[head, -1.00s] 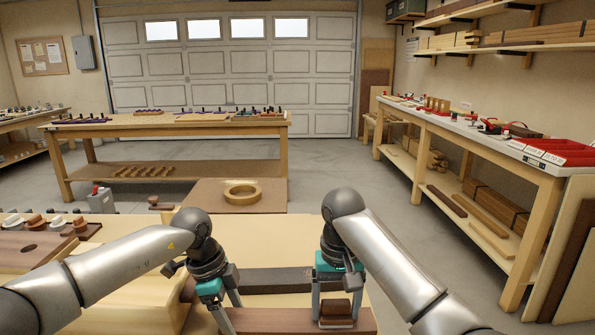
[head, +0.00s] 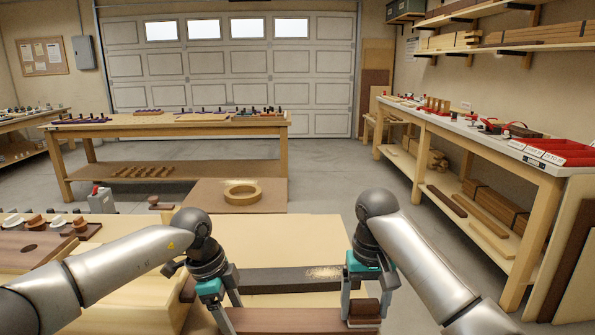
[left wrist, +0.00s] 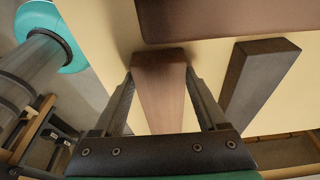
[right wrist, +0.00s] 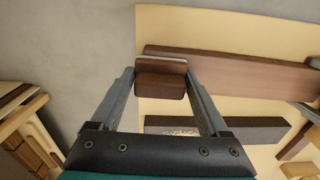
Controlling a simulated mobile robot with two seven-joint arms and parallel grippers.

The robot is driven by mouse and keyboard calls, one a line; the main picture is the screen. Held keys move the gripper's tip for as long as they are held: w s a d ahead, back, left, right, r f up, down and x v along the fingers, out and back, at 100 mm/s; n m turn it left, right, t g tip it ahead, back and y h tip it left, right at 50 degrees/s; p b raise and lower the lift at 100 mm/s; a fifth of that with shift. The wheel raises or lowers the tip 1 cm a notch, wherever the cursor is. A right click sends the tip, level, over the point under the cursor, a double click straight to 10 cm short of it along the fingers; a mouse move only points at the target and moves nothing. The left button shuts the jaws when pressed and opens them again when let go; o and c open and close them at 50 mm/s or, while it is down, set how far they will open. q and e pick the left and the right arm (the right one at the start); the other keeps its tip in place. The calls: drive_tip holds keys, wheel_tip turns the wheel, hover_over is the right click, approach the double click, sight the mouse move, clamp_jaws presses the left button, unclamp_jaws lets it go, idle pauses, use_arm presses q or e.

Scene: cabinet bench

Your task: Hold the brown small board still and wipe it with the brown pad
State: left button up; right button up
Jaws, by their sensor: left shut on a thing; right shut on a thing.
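The brown small board (head: 285,321) lies across the near part of the bench in the head view. My left gripper (head: 227,313) is shut on its left end; the left wrist view shows the board (left wrist: 162,85) between the fingers. My right gripper (head: 363,300) is shut on the brown pad (head: 364,308), which also shows between the fingers in the right wrist view (right wrist: 160,83). The pad is at the right end of the board and appears to rest on its top; the exact contact is hard to see.
A dark bar (head: 285,280) lies just beyond the board, with a pale speckled patch (head: 325,272) on it. Another brown board (left wrist: 225,16) is beyond the held end in the left wrist view. A tape-like ring (head: 243,192) sits further back.

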drive_tip(key=shift+d, duration=0.1)
drive_tip(key=shift+r, duration=5.55)
use_arm(q)
drive_tip(key=o, duration=1.2)
drive_tip(key=p+v, duration=0.2)
drive_tip(key=d+p+v, duration=0.1)
drive_tip(key=p+v, duration=0.1)
drive_tip(key=p, duration=0.1)
drive_tip(key=p+v, duration=0.2)
drive_tip(key=v, duration=0.1)
drive_tip(key=shift+d+r+p, duration=0.15)
drive_tip(key=shift+d+p, duration=0.2)
drive_tip(key=shift+p, duration=0.05)
use_arm(e)
wheel_tip(320, 180, up, 8)
drive_tip(key=shift+f, duration=0.15)
